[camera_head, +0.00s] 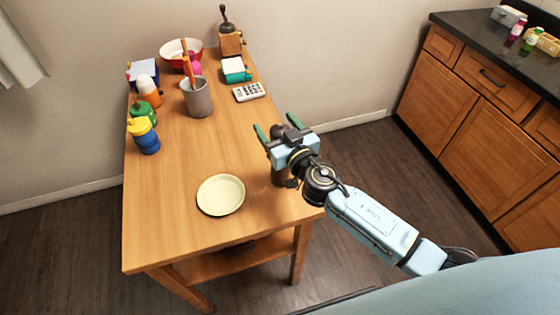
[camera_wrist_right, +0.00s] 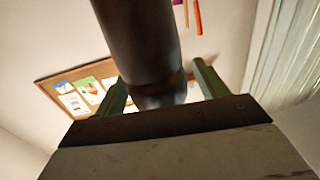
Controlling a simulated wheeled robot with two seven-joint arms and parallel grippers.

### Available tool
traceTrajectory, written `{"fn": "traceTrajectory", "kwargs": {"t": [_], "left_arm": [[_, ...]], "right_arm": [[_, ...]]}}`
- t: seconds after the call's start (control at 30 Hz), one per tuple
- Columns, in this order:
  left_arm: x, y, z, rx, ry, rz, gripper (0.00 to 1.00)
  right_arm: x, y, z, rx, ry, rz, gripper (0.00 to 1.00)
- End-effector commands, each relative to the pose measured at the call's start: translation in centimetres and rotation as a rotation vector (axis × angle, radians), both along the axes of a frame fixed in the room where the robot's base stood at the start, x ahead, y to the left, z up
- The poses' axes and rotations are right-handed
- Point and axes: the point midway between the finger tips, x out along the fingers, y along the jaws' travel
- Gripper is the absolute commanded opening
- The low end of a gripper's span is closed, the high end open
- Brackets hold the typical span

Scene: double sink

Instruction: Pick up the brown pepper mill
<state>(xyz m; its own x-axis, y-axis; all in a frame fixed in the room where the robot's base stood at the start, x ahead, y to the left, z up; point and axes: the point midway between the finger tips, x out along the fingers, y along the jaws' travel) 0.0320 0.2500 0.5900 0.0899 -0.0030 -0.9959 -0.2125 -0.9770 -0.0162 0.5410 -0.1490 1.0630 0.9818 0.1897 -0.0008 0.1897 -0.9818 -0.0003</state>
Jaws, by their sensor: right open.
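The brown pepper mill (camera_head: 279,178) stands near the right edge of the wooden table, mostly hidden by my right gripper (camera_head: 277,126). Its dark body shows below the gripper. In the right wrist view, the dark brown mill (camera_wrist_right: 142,38) crosses the picture between the two green fingers of my right gripper (camera_wrist_right: 160,90). The gripper is open around it, and I cannot tell whether either finger touches it. My left gripper is in neither view.
A pale yellow plate (camera_head: 221,195) lies left of the gripper on the table (camera_head: 175,220). A grey utensil cup (camera_head: 197,98), a calculator (camera_head: 249,92), a coffee grinder (camera_head: 230,42) and several colourful bottles stand farther back. The table's middle is clear.

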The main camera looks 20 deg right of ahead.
Motion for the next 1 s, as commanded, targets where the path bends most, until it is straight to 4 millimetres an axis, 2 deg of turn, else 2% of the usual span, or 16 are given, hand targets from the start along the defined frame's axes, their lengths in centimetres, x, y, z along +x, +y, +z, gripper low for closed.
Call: {"fn": "traceTrajectory", "kwargs": {"t": [0.23,0.77,1.0], "left_arm": [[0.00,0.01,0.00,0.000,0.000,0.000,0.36],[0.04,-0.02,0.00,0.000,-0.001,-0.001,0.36],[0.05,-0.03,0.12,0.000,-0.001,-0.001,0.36]], "right_arm": [[0.09,0.05,-0.02,0.000,0.000,0.001,0.71],[0.07,0.04,-0.01,0.000,0.000,0.000,0.02],[0.09,0.04,0.27,0.000,-0.002,0.000,0.01]]}}
